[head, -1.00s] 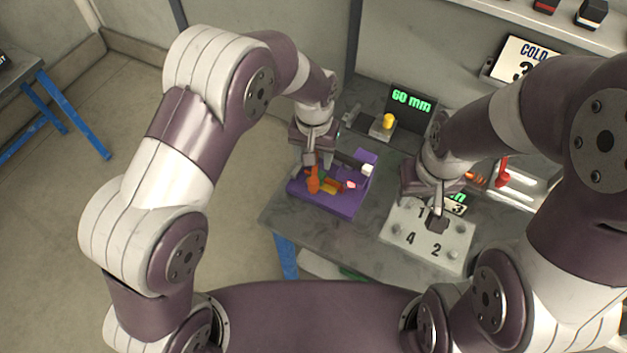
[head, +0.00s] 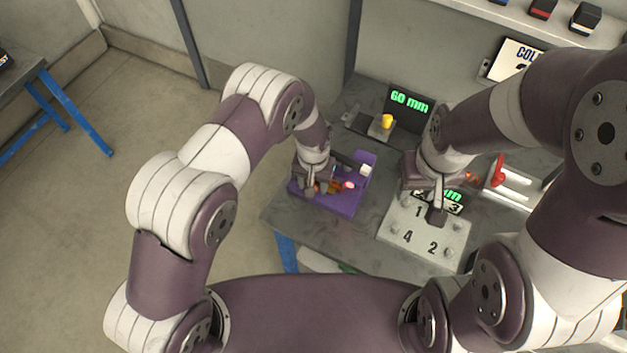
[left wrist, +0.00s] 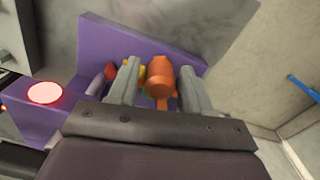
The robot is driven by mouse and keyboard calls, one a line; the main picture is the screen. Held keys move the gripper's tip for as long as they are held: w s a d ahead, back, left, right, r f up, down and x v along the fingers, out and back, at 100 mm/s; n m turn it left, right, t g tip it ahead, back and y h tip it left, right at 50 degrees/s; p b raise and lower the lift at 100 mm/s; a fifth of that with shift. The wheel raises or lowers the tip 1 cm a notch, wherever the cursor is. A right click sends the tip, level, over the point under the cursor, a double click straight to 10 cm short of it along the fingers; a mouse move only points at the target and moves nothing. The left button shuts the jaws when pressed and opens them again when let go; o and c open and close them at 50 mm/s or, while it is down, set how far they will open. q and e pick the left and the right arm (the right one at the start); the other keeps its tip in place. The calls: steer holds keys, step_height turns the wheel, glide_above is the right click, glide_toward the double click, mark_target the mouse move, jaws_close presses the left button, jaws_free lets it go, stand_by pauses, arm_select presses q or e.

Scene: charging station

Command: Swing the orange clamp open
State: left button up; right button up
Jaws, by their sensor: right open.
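The purple fixture (head: 342,203) sits on the grey table; it also fills much of the left wrist view (left wrist: 95,45). The orange clamp (left wrist: 160,78) rises from it, its rounded end between the fingers of my left gripper (left wrist: 158,88). These fingers stand apart, with a small gap showing on each side of the clamp. In the head view my left gripper (head: 312,190) covers most of the clamp. My right gripper (head: 437,215) is open above the numbered plate (head: 398,222), away from the fixture.
A round red light (left wrist: 45,92) glows on the fixture's corner. Behind stand a yellow-topped part (head: 387,121) and a "60 mm" display (head: 410,101). A red handle (head: 497,170) stands at the right. Bare table lies between fixture and numbered plate.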

arm_select(q)
jaws_close()
steer(key=shift+a, duration=0.1)
steer(key=shift+w+a+m+b, duration=0.1)
steer(key=shift+a+m+b, duration=0.2)
steer(key=shift+a+m, duration=0.4)
steer(key=w+a+m+b, duration=0.1)
steer(key=a+m, duration=0.1)
steer(key=w+a+m+b, duration=0.1)
steer(key=m, duration=0.1)
steer(key=w+a+m, duration=0.1)
steer(key=a+m, duration=0.1)
steer(key=shift+a+b, duration=0.35)
steer(key=shift+b, duration=0.05)
steer(key=shift+w+a+r+m+b, duration=0.1)
steer(key=shift+w+a+m+b, duration=0.5)
steer(key=shift+m, duration=0.4)
steer(key=shift+w+a+m+b, duration=0.4)
steer(key=shift+w+a+m, duration=0.25)
steer(key=shift+w+m, duration=0.3)
